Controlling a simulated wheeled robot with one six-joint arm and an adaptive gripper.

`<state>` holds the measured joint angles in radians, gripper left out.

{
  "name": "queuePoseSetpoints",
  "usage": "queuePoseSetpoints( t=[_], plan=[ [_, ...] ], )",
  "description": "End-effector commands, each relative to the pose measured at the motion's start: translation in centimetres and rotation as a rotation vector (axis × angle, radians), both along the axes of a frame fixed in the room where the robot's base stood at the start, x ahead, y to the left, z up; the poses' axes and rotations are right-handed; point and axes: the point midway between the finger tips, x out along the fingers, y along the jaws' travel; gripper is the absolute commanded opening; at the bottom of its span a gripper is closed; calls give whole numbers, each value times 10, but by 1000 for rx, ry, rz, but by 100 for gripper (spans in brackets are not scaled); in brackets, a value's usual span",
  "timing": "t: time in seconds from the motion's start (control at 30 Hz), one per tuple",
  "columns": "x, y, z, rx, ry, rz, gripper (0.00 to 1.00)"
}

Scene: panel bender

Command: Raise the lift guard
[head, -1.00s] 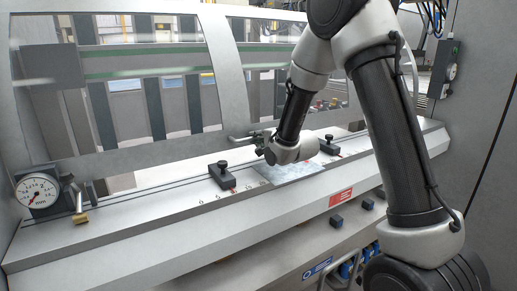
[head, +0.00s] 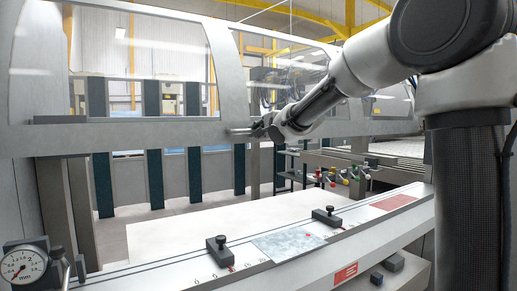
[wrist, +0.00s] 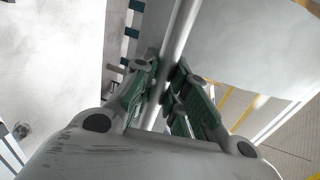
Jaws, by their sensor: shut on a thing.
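The lift guard (head: 120,137) is a grey frame with clear windows, spanning the head view well above the machine bed. A slim handle bar sticks out from its lower rail; in the wrist view the bar (wrist: 183,30) runs between my fingers. My gripper (head: 256,130) is at this handle, right of the middle of the rail. In the wrist view my gripper (wrist: 167,83) has its two green-padded fingers closed on the bar from both sides. Part of the guard's right side is hidden behind my arm.
Below the guard, the bed holds a metal sheet (head: 288,241) between two black stops (head: 219,251) and (head: 327,216). A dial gauge (head: 24,266) stands at lower left. A white table surface (head: 215,225) lies behind the bed. The space between guard and bed is open.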

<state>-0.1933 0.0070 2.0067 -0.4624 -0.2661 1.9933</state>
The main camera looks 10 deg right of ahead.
Motion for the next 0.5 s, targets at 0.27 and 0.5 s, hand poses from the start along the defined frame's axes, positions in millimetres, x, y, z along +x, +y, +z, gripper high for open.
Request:
queuePoseSetpoints(
  t=[0.27, 0.5],
  plan=[
    [0, 0, 12, 1, 1, 1, 0],
    [0, 1, 12, 0, 1, 1, 0]
  ],
)
